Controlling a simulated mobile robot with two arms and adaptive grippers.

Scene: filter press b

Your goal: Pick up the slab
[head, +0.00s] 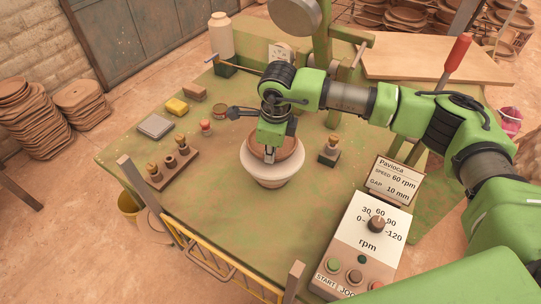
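A flat grey square piece (156,126) lies on the left part of the green table; it may be the slab, but I cannot tell for certain. My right gripper (269,158) points down over a pale round bowl (272,181), well to the right of that piece. Brown round material (288,150) fills the top of the bowl, and the gripper's fingers overlap it. The fingertips are small and partly hidden against it, so I cannot tell whether they are open, or touch it. My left gripper is not in view.
A yellow sponge (177,107), a brown block (195,92) and small jars are near the grey piece. A wooden rack (173,167) stands in front of it. A control box (362,243) is at the front right. The front middle of the table is clear.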

